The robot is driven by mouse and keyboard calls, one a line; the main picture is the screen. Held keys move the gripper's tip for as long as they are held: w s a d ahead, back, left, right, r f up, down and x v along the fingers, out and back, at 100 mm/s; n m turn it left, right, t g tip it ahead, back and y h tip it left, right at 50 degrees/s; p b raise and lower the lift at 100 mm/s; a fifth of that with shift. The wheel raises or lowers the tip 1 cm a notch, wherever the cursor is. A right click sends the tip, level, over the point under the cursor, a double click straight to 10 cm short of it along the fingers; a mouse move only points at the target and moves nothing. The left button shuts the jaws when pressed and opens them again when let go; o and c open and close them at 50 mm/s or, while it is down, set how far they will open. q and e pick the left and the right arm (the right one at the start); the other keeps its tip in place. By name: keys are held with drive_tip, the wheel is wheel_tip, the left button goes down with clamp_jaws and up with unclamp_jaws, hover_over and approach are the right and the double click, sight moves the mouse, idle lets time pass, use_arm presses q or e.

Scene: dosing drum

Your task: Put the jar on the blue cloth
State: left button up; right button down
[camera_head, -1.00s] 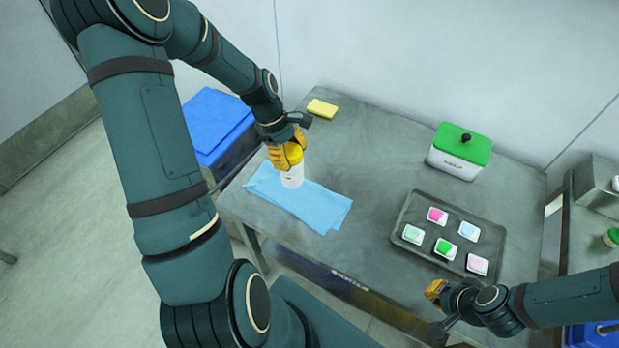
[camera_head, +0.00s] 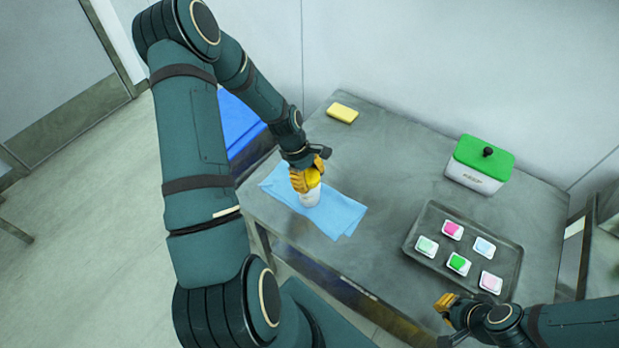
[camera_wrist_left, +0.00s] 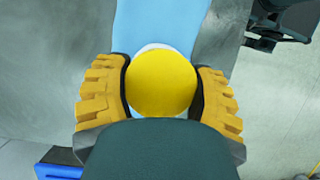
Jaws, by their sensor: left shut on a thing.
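The jar (camera_head: 311,196) has a white body and a yellow lid, and it is upright over the blue cloth (camera_head: 341,213) on the metal table. I cannot tell whether its base touches the cloth. My left gripper (camera_head: 306,179) is shut on the jar from above. In the left wrist view the jar's yellow lid (camera_wrist_left: 162,84) sits between the two yellow fingers, with the blue cloth (camera_wrist_left: 160,22) beyond it. My right gripper (camera_head: 446,303) is at the table's front edge, by the tray; its finger opening is too small to judge.
A yellow sponge (camera_head: 342,113) lies at the table's back left. A white box with a green lid (camera_head: 484,153) stands at the back right. A dark tray (camera_head: 425,217) holds several small dishes of coloured contents. The table's middle is clear.

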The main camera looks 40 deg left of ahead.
use_arm(q)
drive_tip(key=shift+o, duration=0.2)
drive_tip(key=shift+s+d+f+b, duration=0.1)
drive_tip(key=shift+s+f+b, duration=0.1)
drive_tip(key=shift+f+b, duration=0.4)
use_arm(e)
drive_tip(key=shift+s+f, duration=0.1)
drive_tip(key=shift+f, duration=0.4)
use_arm(q)
drive_tip(key=o, duration=1.1)
drive_tip(key=shift+o, duration=1)
drive_tip(key=shift+w+f, duration=0.1)
drive_tip(key=shift+f, duration=0.05)
drive_tip(key=shift+w, duration=0.1)
use_arm(e)
drive_tip(key=shift+w+a, duration=0.1)
drive_tip(key=shift+w, duration=0.1)
use_arm(q)
drive_tip(key=shift+r, duration=0.2)
use_arm(e)
drive_tip(key=shift+s, duration=0.15)
